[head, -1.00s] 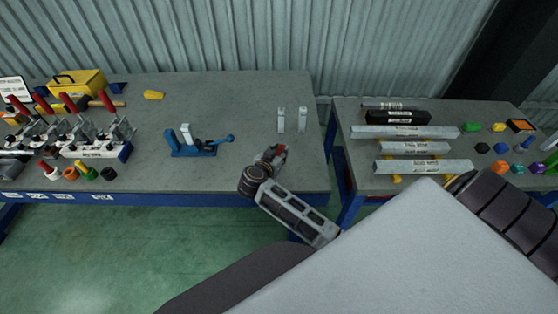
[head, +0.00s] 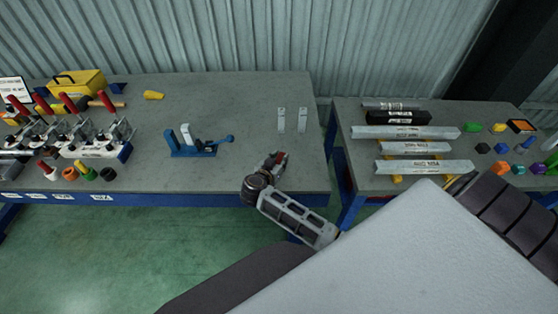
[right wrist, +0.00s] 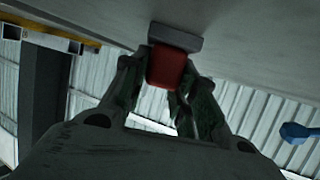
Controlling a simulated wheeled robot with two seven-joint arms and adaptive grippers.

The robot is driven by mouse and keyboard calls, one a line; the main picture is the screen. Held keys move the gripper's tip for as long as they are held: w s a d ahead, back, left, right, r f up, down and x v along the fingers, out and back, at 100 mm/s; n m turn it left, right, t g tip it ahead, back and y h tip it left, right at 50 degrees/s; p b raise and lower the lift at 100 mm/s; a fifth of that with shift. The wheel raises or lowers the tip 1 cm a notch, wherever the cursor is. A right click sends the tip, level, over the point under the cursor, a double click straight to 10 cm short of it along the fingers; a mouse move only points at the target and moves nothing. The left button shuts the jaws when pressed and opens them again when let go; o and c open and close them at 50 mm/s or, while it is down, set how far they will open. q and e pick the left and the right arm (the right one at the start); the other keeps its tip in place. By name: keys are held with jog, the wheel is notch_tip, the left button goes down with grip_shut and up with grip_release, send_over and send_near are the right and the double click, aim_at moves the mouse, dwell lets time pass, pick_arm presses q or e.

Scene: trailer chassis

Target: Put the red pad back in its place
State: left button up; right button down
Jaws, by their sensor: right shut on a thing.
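My right gripper (head: 274,165) is over the front right part of the left workbench. It is shut on the red pad (head: 281,157), of which only a little shows in the head view. In the right wrist view the red pad (right wrist: 167,68) sits between the two fingers (right wrist: 166,85), with a flat grey block (right wrist: 175,37) against its far end. I cannot tell whether that block is part of the pad. The left gripper is not in view.
A blue fixture (head: 193,150) with a light upright block stands left of the gripper. Two pale upright strips (head: 292,120) are behind it. Toggle clamps (head: 105,135) fill the bench's left side. The right bench holds labelled bars (head: 425,166). A gap separates the benches.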

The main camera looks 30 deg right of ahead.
jog(key=c, duration=1.1)
grip_release()
jog(key=shift+f, duration=0.1)
jog(key=v, duration=1.1)
jog(key=shift+s+a+r, duration=0.15)
jog(key=shift+a+r, duration=0.1)
jog(key=shift+s+a+r, duration=0.1)
jog(key=shift+s+a, duration=0.05)
